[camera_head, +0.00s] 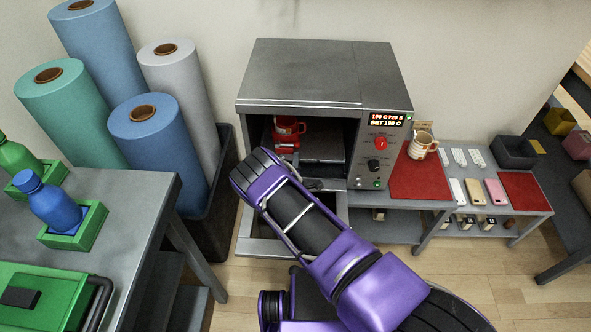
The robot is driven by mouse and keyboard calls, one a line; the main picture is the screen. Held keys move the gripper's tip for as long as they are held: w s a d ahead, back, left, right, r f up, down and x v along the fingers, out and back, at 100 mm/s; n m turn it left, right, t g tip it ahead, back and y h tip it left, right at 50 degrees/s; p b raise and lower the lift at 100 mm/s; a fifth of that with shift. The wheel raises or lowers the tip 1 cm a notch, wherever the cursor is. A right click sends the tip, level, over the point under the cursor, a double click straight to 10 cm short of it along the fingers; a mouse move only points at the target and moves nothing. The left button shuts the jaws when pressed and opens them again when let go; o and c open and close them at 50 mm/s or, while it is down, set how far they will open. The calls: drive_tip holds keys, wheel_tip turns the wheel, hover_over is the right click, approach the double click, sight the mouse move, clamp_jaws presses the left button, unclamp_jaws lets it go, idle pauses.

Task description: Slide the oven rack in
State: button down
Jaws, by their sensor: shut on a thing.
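The grey oven (318,75) stands against the wall with its front open and its door (262,246) folded down. The oven rack (312,169) is low in the opening, largely hidden by my purple arm.
A control panel (380,150) with lit displays is on the oven's right side. A patterned mug (422,145) stands on a red mat (418,182) to the right. Tall fabric rolls (160,150) and a workbench (140,200) with bottles bound the left.

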drive_tip(key=shift+w+r, duration=0.15)
drive_tip(key=c, duration=0.9)
unclamp_jaws()
drive_tip(key=p+v, duration=0.3)
drive_tip(key=v, duration=1.4)
